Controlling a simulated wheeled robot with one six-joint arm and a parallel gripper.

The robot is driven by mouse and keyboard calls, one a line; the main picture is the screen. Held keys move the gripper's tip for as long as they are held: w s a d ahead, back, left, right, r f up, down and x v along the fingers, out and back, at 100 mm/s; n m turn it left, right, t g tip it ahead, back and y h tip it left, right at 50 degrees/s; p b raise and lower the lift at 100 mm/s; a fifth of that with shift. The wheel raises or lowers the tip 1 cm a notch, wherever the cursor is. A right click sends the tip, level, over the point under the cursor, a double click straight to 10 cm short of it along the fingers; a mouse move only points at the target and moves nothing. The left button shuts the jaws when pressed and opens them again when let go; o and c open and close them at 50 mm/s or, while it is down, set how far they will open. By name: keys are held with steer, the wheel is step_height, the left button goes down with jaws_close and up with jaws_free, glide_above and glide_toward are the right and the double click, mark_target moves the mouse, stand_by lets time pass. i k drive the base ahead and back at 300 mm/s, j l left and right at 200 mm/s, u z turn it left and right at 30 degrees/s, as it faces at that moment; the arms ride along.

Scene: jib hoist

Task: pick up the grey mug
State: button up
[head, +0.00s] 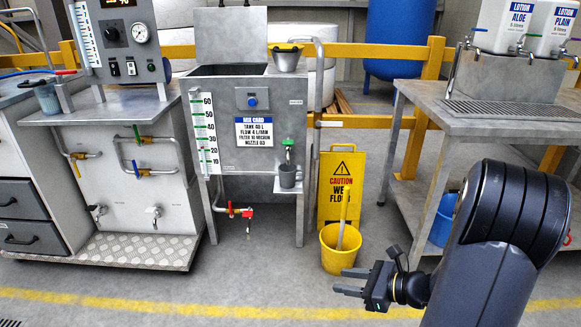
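A small grey mug (287,176) stands on a little shelf at the front right of the steel mixing tank, below a green-handled tap (288,147). My gripper (345,281) is at the lower middle of the head view, below and to the right of the mug and well apart from it. Its two fingers point left with a gap between them, and nothing is between them. A second grey vessel (47,98), larger and with a blue part, stands on the left bench; I cannot tell exactly what it is.
A yellow bucket (339,249) and a yellow wet-floor sign (341,187) stand on the floor right of the tank. A steel table (500,124) with lotion containers (505,24) is at right. Floor in front is clear.

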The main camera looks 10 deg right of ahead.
mark_target(287, 174)
steer(key=i+l, duration=0.15)
steer(key=i, duration=0.3)
steer(key=i+l+u, duration=0.1)
steer(key=i, duration=0.35)
steer(key=i+l, duration=0.2)
steer(key=i, duration=0.2)
steer(key=i+l+u, duration=0.1)
steer(key=i, duration=0.35)
